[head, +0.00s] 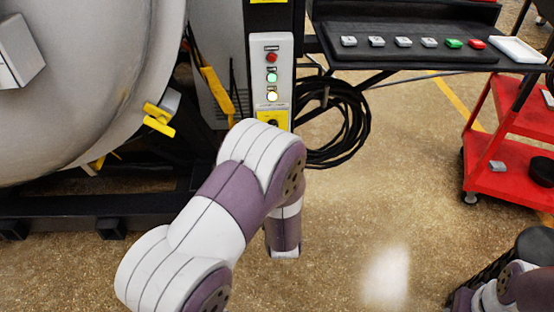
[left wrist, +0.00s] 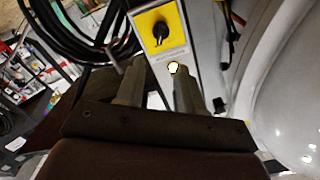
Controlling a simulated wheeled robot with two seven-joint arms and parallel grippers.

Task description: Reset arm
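My left arm reaches in from the bottom left in the head view and bends in front of the lower control panel; its gripper is hidden there. In the left wrist view the left gripper (left wrist: 160,72) shows two fingers apart with nothing between them, pointing at the panel (left wrist: 205,40). A lit button (left wrist: 173,67) shows near the right fingertip, and a black rotary switch on a yellow plate (left wrist: 160,30) is beyond. I cannot tell whether a finger touches the panel. Part of my right arm (head: 510,290) shows at the bottom right; its gripper is not visible.
The panel (head: 284,45) has red, green and lit yellow buttons. The large grey furnace (head: 90,80) stands left. A black cable coil (head: 345,125) hangs right of the panel. A dark shelf (head: 400,55) holds several small blocks and a white tray (head: 517,49). A red cart (head: 510,180) stands right.

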